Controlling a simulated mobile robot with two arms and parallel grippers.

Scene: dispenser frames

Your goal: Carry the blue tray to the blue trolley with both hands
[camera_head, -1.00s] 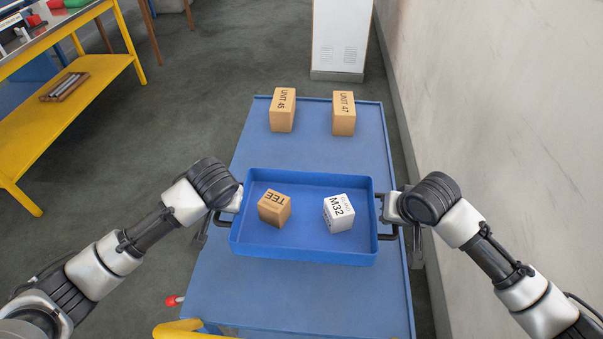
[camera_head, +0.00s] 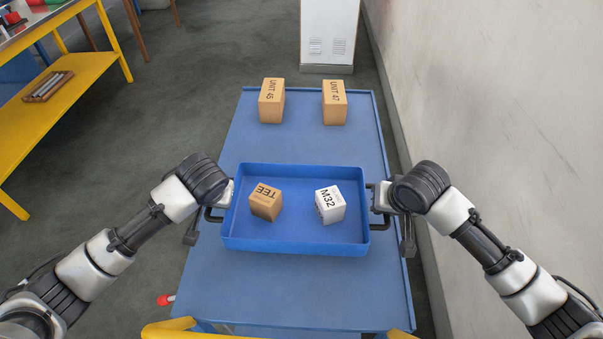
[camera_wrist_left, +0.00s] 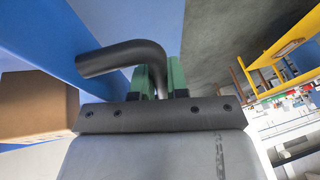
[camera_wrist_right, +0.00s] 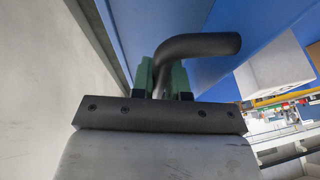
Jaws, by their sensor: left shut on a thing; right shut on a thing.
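The blue tray (camera_head: 296,245) is over the middle of the blue trolley (camera_head: 290,290) in the head view; I cannot tell whether it touches the trolley top. It holds a brown TEE box (camera_head: 265,203) and a white M32 box (camera_head: 330,205). My left gripper (camera_head: 216,205) is shut on the tray's left dark handle, shown in the left wrist view (camera_wrist_left: 125,57). My right gripper (camera_head: 382,197) is shut on the right dark handle, shown in the right wrist view (camera_wrist_right: 195,47). The tray looks about level.
Boxes UNIT 45 (camera_head: 271,101) and UNIT 47 (camera_head: 334,102) stand at the trolley's far end. A pale wall (camera_head: 490,110) runs close along the right. A yellow-framed bench (camera_head: 60,90) stands at the left, with open grey floor between. A white cabinet (camera_head: 328,35) stands beyond the trolley.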

